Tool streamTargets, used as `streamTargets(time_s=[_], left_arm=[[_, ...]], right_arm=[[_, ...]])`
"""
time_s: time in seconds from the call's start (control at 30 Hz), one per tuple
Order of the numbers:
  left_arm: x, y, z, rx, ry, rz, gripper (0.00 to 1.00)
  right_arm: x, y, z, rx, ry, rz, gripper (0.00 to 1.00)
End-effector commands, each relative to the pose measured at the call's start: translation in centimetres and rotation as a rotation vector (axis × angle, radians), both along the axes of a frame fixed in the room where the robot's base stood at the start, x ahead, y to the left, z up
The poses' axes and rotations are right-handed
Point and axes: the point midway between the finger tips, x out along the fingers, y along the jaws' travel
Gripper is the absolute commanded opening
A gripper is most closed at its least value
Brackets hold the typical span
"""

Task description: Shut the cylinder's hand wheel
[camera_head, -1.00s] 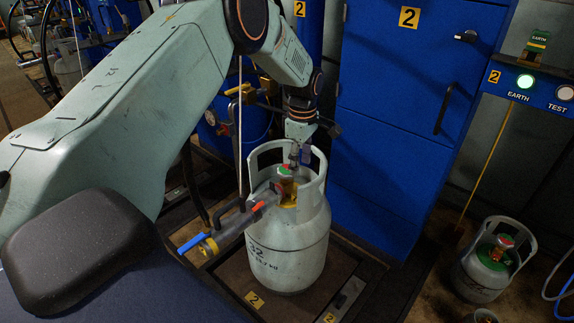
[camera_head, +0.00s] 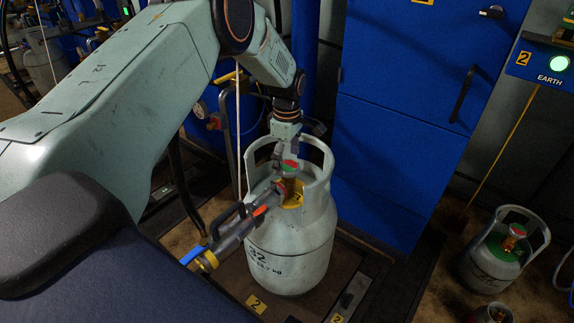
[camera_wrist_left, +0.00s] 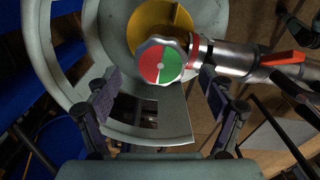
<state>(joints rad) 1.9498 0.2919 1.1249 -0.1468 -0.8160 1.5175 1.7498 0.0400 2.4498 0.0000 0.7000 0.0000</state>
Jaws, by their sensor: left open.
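The grey-green gas cylinder (camera_head: 290,250) stands upright on the scale, with an open collar around its valve. Its hand wheel (camera_head: 290,164), with a red and green top, sits on the brass valve inside the collar. In the left wrist view the hand wheel (camera_wrist_left: 160,61) lies beyond the fingertips, roughly midway between them. My left gripper (camera_wrist_left: 158,82) is open, its two fingers apart on either side below the wheel in that picture. My right gripper is not in view.
The collar (camera_head: 318,165) rises close around the wheel. A blue cabinet (camera_head: 400,120) stands behind. Another cylinder (camera_head: 483,268) stands at right.

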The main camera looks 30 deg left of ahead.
Motion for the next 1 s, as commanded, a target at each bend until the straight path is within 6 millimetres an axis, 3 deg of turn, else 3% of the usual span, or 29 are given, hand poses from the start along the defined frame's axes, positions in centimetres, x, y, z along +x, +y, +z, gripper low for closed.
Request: streamTargets(time_s=[0.1,0.4,1.0], left_arm=[[-0.06,-0.18,-0.91,0.0,0.0,0.0,0.82],[0.04,-0.2,-0.98,0.0,-0.001,0.0,0.82],[0.2,0.16,-0.96,0.0,0.0,0.0,0.31]], right_arm=[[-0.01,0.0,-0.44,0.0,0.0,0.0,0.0],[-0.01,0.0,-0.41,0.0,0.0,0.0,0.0],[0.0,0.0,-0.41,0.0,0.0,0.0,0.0]])
